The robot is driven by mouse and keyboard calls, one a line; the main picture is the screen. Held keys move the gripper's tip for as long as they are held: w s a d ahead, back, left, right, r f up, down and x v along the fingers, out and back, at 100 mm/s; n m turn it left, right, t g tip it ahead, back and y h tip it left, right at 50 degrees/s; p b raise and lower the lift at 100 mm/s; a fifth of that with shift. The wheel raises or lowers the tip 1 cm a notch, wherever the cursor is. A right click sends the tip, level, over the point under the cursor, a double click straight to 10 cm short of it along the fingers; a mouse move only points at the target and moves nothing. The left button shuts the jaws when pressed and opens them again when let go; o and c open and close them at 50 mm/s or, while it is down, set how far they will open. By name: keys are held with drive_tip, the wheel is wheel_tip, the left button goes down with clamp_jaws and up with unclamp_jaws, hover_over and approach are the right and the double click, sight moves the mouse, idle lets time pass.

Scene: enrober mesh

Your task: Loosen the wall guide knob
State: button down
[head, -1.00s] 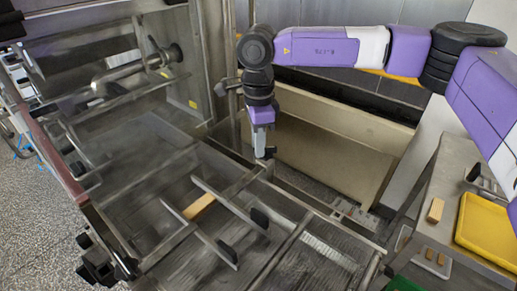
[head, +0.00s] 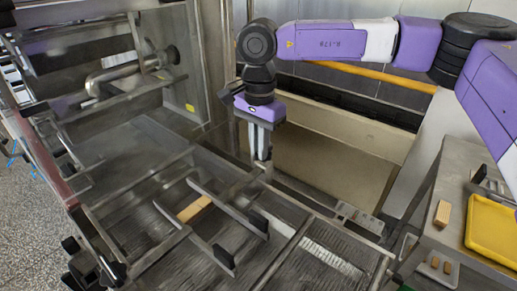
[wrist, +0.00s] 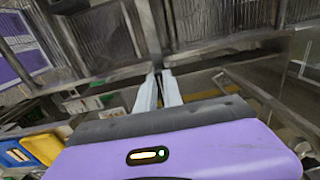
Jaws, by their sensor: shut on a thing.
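My gripper (head: 262,162) points down at the far edge of the mesh bed, with its pale fingers shut around a small dark knob. The fingers hide most of this knob in the head view; in the wrist view only a dark bit shows between the fingertips (wrist: 158,75). Two metal guide rails, a right one (head: 217,202) and a left one (head: 185,228), cross the mesh. Black knobs stand at their near ends, one at the right rail (head: 258,222) and one at the left rail (head: 224,257). I cannot tell how tight the held knob is.
A tan bar (head: 195,208) lies on the mesh between the rails. A steel side table (head: 462,165) at the right carries a yellow tray (head: 490,232) and another tan bar (head: 442,213). A beige trough (head: 330,150) lies behind my gripper. More black knobs (head: 70,245) line the left side.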

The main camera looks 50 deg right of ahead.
drive_tip(key=shift+a, duration=0.1)
idle(0.3)
drive_tip(key=c, duration=1.5)
unclamp_jaws()
drive_tip(key=shift+r+b, duration=0.3)
drive_tip(key=shift+r, duration=3.65)
